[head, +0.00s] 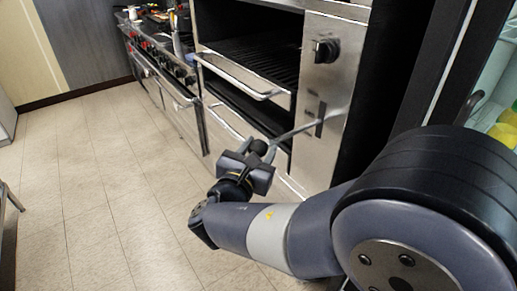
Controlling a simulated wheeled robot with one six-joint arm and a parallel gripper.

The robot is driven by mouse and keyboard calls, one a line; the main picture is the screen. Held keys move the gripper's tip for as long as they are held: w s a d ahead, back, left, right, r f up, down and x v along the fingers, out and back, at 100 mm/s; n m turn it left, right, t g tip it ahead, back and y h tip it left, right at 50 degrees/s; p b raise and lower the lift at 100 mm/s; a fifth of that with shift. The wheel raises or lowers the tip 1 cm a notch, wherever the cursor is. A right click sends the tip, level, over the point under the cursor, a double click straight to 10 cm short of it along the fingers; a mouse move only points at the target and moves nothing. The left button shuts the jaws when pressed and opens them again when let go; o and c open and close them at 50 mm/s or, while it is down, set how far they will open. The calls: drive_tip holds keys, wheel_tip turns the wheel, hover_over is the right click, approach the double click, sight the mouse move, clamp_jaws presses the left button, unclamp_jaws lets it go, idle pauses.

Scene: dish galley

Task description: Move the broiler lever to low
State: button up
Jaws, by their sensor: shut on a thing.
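The broiler (322,75) is a steel unit with dark racks and a front panel on its right. Its lever (293,132) is a thin metal rod that comes out of a dark vertical slot (320,119) low on that panel. The rod slants down to the left from the slot to my gripper (260,153). My gripper is shut on the lever's outer end, at a dark knob that is partly hidden by the jaws. Markings beside the slot are too small to read.
A rack handle (240,78) juts out to the left of the panel. A range (160,65) with red knobs stands farther back. The tiled floor (110,190) on the left is clear.

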drive_tip(key=shift+n+t, duration=0.4)
drive_tip(key=shift+t, duration=0.1)
drive_tip(key=f+b, duration=0.7)
drive_tip(key=f, duration=0.1)
drive_tip(key=shift+w+d, duration=0.2)
drive_tip(key=shift+w, duration=0.05)
drive_tip(key=shift+d+f+b, duration=0.15)
drive_tip(key=shift+f+b, duration=0.2)
drive_tip(key=shift+b, duration=0.1)
clamp_jaws()
drive_tip(key=o, duration=0.9)
unclamp_jaws()
drive_tip(key=shift+o, duration=1.3)
drive_tip(key=shift+w+f, duration=0.15)
drive_tip(key=shift+w, duration=0.1)
drive_tip(key=shift+o, duration=0.4)
drive_tip(key=shift+s, duration=0.15)
drive_tip(key=r+v, duration=0.1)
drive_tip(key=v, duration=0.9)
drive_tip(key=shift+s+f+p, duration=0.25)
drive_tip(key=shift+f+p, duration=0.05)
drive_tip(key=shift+f, duration=0.2)
